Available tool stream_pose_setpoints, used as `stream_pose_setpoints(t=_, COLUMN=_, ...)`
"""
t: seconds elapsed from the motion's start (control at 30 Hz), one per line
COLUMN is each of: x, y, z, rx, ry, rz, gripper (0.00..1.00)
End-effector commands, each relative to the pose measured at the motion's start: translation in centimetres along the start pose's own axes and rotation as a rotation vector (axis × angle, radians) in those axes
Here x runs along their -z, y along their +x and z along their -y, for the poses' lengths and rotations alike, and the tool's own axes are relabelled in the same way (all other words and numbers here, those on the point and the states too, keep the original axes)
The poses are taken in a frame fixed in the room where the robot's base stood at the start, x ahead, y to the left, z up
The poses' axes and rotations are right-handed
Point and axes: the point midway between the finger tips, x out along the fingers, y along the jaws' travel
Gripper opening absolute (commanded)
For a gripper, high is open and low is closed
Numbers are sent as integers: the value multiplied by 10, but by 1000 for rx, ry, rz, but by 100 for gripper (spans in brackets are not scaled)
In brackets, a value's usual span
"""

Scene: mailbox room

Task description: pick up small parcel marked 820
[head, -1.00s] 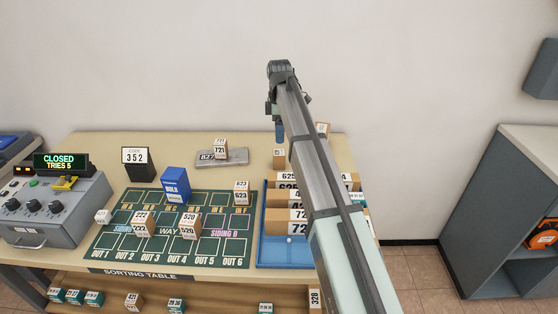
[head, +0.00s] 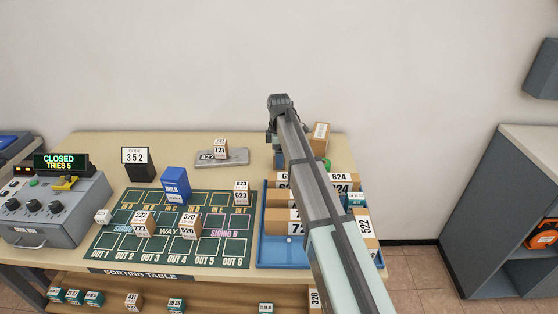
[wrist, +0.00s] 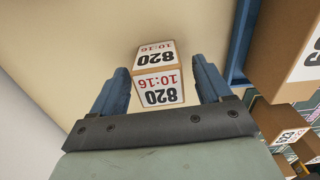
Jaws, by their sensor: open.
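The small parcel marked 820 (wrist: 157,86) is a tan box with white labels reading 820 and 10:16. In the wrist view it stands on the beige table top between the two blue fingers of my gripper (wrist: 161,75). The fingers are open, one on each side, and a gap shows at the right side of the parcel. My arm and gripper hide the 820 parcel there.
A tan parcel (head: 320,134) stands behind the tray. A grey scale-like plate (head: 234,157) with parcel 721 (head: 220,148) lies to the left.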

Motion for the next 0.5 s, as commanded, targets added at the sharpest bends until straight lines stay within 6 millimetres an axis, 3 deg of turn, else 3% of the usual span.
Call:
stream_pose_setpoints(t=0.13, x=0, y=18, z=0, rx=1, ry=0, rz=0, gripper=78)
stream_pose_setpoints(t=0.37, x=0, y=20, z=0, rx=-1, ry=0, rz=0, gripper=78)
stream_pose_setpoints(t=0.5, x=0, y=20, z=0, rx=-1, ry=0, rz=0, gripper=67)
